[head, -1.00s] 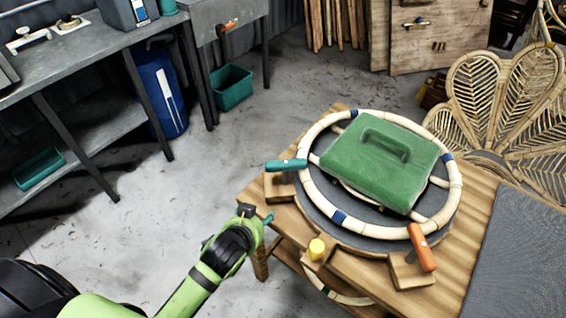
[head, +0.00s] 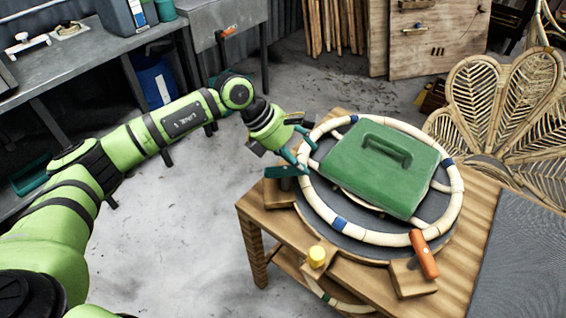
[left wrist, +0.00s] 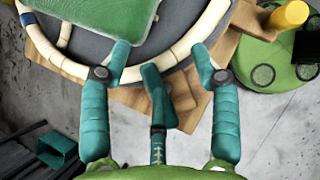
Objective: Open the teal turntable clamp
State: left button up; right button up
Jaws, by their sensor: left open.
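The teal clamp (head: 285,172) is a handle at the left edge of the round grey turntable (head: 360,239), on a wooden block. In the left wrist view the teal clamp handle (left wrist: 160,97) lies between my fingers, apart from both. My left gripper (head: 302,152) is open, with teal fingers over the clamp and the near rim of the rattan ring (head: 341,223). The open gripper also shows in the left wrist view (left wrist: 161,60). My right gripper is not in view.
A green handled weight (head: 378,165) lies on the ring. An orange clamp (head: 423,254) and a yellow knob (head: 317,256) sit at the table's (head: 478,215) front. A woven rattan chair back (head: 500,100) stands at the right. The floor left of the table is clear.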

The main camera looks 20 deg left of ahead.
aim_at(284, 166)
pick_arm(q)
jog(key=a+y, duration=0.1)
jog(key=a, duration=0.3)
jog(key=w+a+y, duration=0.1)
jog(key=a, duration=0.1)
jog(key=shift+a+f+y, duration=0.1)
jog(key=shift+a+y, duration=0.1)
jog(key=shift+y, duration=0.1)
jog(key=shift+a+f, duration=0.15)
jog(key=shift+a, duration=0.15)
jog(key=p+x, duration=0.2)
jog(key=x, duration=0.4)
jog(key=shift+d+f, duration=0.15)
jog(key=shift+f, duration=0.2)
jog(key=c, duration=1.2)
